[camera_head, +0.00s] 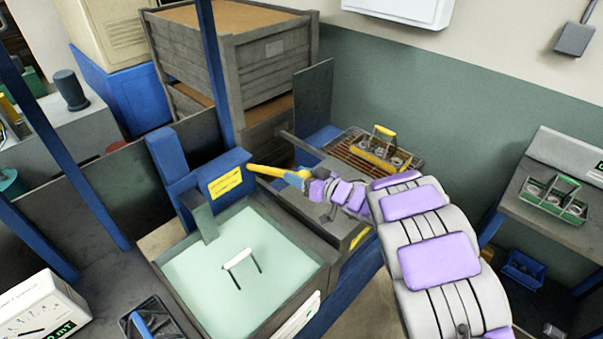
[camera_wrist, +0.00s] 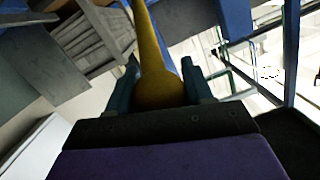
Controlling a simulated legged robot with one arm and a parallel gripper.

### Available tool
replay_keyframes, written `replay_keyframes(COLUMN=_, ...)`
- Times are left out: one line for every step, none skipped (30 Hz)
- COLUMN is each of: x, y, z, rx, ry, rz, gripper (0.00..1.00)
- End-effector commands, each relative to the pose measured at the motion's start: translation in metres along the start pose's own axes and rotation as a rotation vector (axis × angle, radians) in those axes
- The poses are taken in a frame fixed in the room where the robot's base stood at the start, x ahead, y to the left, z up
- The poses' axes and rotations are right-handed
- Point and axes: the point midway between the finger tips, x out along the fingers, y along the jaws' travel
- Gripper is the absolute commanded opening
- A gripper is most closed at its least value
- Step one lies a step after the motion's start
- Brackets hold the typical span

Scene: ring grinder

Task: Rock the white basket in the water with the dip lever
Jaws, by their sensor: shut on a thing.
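The dip lever (camera_head: 266,171) is a yellow bar running from the blue machine post (camera_head: 220,180) to my gripper (camera_head: 300,180). My gripper is shut on the lever's end. In the wrist view the lever's round yellow knob (camera_wrist: 160,88) sits between the two dark fingers of my gripper (camera_wrist: 160,85). The white basket (camera_head: 239,259) is in the tank of pale green water (camera_head: 195,275). Only its white handle and thin dark uprights show above the surface; the rest is hidden under the water.
A yellow-handled basket (camera_head: 380,155) with several rings stands on a brown grate behind my arm. A green-handled basket (camera_head: 552,199) stands on the right bench. A wooden crate (camera_head: 270,55) stands at the back. A white meter (camera_head: 45,315) is at the front left.

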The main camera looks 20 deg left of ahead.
Motion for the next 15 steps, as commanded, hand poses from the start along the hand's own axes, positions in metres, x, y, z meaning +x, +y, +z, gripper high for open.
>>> replay_keyframes(x=0.001, y=-0.002, z=-0.011, rx=0.001, ry=-0.008, rz=0.005, gripper=0.00)
replay_keyframes(x=0.001, y=-0.002, z=-0.013, rx=0.002, ry=-0.015, rz=0.007, gripper=0.00)
replay_keyframes(x=0.002, y=-0.003, z=-0.016, rx=0.002, ry=-0.024, rz=0.009, gripper=0.00)
replay_keyframes(x=0.003, y=-0.003, z=-0.018, rx=0.003, ry=-0.031, rz=0.011, gripper=0.00)
replay_keyframes(x=0.004, y=-0.004, z=-0.021, rx=0.003, ry=-0.037, rz=0.012, gripper=0.00)
replay_keyframes(x=0.005, y=-0.005, z=-0.024, rx=0.004, ry=-0.045, rz=0.014, gripper=0.00)
replay_keyframes(x=0.006, y=-0.005, z=-0.026, rx=0.005, ry=-0.051, rz=0.015, gripper=0.00)
replay_keyframes(x=0.007, y=-0.006, z=-0.029, rx=0.005, ry=-0.057, rz=0.017, gripper=0.00)
replay_keyframes(x=0.008, y=-0.006, z=-0.031, rx=0.005, ry=-0.066, rz=0.020, gripper=0.00)
replay_keyframes(x=0.009, y=-0.006, z=-0.034, rx=0.004, ry=-0.072, rz=0.023, gripper=0.00)
replay_keyframes(x=0.010, y=-0.007, z=-0.036, rx=0.004, ry=-0.078, rz=0.025, gripper=0.00)
replay_keyframes(x=0.011, y=-0.008, z=-0.039, rx=0.005, ry=-0.085, rz=0.027, gripper=0.00)
replay_keyframes(x=0.012, y=-0.008, z=-0.041, rx=0.005, ry=-0.090, rz=0.028, gripper=0.00)
replay_keyframes(x=0.013, y=-0.009, z=-0.044, rx=0.006, ry=-0.094, rz=0.029, gripper=0.00)
replay_keyframes(x=0.015, y=-0.010, z=-0.047, rx=0.006, ry=-0.099, rz=0.030, gripper=0.00)
